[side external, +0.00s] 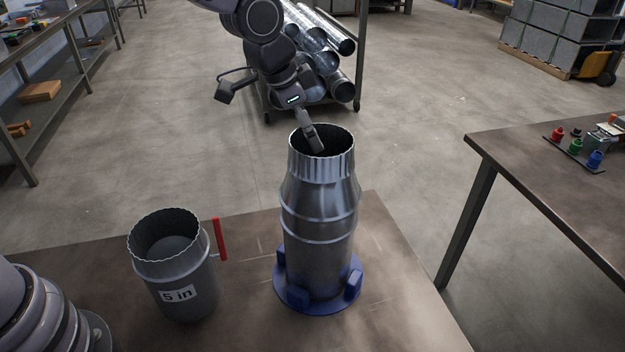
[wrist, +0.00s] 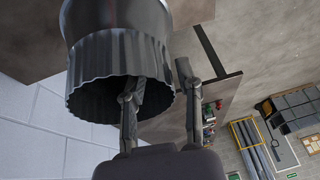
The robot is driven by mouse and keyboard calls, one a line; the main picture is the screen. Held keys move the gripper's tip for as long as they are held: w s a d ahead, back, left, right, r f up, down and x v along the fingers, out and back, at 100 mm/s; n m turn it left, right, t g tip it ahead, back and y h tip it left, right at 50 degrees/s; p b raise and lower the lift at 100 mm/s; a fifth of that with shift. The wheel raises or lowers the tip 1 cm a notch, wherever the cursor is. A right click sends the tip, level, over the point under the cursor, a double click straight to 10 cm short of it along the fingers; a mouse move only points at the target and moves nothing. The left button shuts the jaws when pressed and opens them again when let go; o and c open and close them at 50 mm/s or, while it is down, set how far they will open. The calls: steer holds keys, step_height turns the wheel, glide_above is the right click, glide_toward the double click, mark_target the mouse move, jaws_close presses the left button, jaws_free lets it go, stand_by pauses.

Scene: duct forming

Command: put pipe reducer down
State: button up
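The pipe reducer (side external: 320,192), grey metal with a crimped, narrower top, stands upright on a wider metal duct (side external: 320,262) in the side external view. The duct stands in a blue round fixture (side external: 318,308) with upright blocks. My gripper (side external: 312,140) is at the reducer's upper rim, with a finger showing inside the opening. In the wrist view the reducer (wrist: 115,55) points its crimped opening toward me. My gripper (wrist: 160,76) is open there, one finger inside the opening and the other outside the wall, with a visible gap between them.
A grey bin (side external: 178,275) labelled "5 in" with a red handle (side external: 220,238) stands left of the fixture on the brown table (side external: 245,333). Another table (side external: 545,185) with small coloured items is at right. A rack of metal pipes (side external: 320,60) stands behind.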

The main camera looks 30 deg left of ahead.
steer(key=shift+f, duration=0.1)
steer(key=shift+c, duration=0.2)
jaws_close()
